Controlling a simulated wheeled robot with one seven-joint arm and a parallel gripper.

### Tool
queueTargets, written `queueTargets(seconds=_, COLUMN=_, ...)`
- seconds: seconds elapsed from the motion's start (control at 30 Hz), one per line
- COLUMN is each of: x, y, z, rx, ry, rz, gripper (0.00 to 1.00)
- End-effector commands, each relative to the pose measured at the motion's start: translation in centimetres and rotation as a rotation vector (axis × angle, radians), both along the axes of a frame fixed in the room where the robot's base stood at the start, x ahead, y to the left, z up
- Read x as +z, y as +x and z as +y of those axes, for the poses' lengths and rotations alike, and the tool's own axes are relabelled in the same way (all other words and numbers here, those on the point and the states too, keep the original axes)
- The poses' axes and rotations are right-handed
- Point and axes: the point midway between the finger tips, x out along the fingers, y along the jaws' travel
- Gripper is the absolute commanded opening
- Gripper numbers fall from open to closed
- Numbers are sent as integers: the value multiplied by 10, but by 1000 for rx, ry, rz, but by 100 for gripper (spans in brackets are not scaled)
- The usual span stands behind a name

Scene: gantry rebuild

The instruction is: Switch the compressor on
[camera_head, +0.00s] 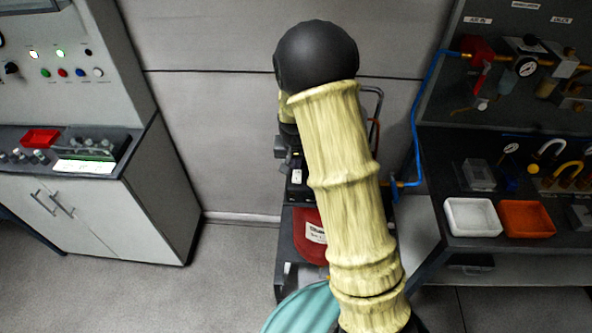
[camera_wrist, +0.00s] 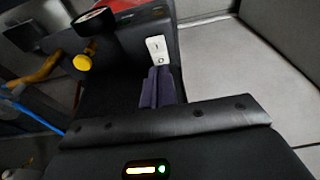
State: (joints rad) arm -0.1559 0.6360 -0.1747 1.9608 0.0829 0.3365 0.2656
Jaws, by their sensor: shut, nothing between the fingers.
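The compressor stands on the floor against the wall in the head view, with a red tank (camera_head: 306,236) and dark upper parts (camera_head: 298,186). My arm covers much of it. In the wrist view a small white switch plate (camera_wrist: 156,46) sits on its dark housing (camera_wrist: 130,55), with a small round part at the plate's lower end. My gripper (camera_wrist: 158,72) is shut and empty, its fingertips just below the plate in the picture. I cannot tell whether they touch it.
A yellow knob (camera_wrist: 83,62) and a round gauge (camera_wrist: 93,19) are left of the plate. A blue hose (camera_head: 418,130) runs to the right-hand panel. A bench with white (camera_head: 472,232) and orange trays (camera_head: 527,234) stands right, a grey cabinet (camera_head: 130,215) left.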

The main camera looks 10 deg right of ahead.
Motion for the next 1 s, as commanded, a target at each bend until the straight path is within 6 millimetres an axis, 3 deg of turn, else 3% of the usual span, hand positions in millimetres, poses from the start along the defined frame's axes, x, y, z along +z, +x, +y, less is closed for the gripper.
queueTargets(seconds=0.3, x=-37, y=-5, z=2, rx=1, ry=0, rz=1, gripper=0)
queueTargets(seconds=0.73, x=-42, y=-5, z=2, rx=1, ry=0, rz=0, gripper=0)
queueTargets(seconds=0.93, x=-55, y=-6, z=4, rx=1, ry=0, rz=0, gripper=0)
queueTargets(seconds=1.0, x=-50, y=-6, z=3, rx=0, ry=0, rz=0, gripper=0)
